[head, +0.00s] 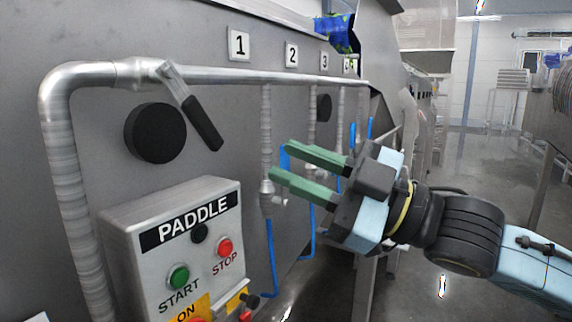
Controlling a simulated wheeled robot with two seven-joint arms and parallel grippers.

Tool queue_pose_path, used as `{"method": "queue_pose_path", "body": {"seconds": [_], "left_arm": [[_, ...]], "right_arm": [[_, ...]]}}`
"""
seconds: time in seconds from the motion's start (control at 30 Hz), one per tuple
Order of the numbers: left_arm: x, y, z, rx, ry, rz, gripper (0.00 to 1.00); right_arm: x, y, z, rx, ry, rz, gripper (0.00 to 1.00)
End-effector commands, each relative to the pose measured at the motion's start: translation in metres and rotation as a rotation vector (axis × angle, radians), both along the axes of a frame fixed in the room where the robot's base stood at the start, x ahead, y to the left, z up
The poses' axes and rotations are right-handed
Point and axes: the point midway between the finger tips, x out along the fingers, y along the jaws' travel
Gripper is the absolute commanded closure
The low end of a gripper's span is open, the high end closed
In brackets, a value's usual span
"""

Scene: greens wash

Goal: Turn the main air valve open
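The main air valve has a black-gripped lever handle (202,124) on the horizontal steel pipe (225,76), near the pipe's left bend. The handle slants down to the right, at an angle to the pipe. My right gripper (283,167) comes in from the right, with two green fingers pointing left. Its fingers are apart with nothing visible between them. In the picture it is to the right of and below the handle, apart from it. My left gripper is not in view.
A grey PADDLE control box (170,258) with START and STOP buttons stands below the handle. A black round disc (156,133) is on the panel behind the handle. Several thin drop pipes (267,130) with blue-handled parts hang behind my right gripper. Open floor lies at right.

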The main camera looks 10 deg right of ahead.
Motion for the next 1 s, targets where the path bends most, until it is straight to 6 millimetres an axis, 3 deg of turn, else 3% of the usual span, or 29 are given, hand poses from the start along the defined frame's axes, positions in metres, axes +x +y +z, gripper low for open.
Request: {"method": "queue_pose_path", "body": {"seconds": [0.03,0.2,0.43,0.7,1.0], "left_arm": [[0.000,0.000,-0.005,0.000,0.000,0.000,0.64],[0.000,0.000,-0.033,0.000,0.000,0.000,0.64],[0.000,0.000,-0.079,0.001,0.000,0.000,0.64],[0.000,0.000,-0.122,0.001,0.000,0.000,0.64],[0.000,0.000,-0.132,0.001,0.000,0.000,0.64]], "right_arm": [[-0.002,0.005,-0.001,-0.014,-0.028,-0.012,0.79],[-0.009,0.032,-0.002,-0.154,-0.249,-0.148,1.00],[-0.034,0.063,-0.001,-0.464,-0.652,-0.418,1.00],[-0.071,0.069,-0.012,-0.841,-0.995,-0.636,1.00],[-0.081,0.066,-0.018,-1.012,-1.103,-0.688,1.00]]}}
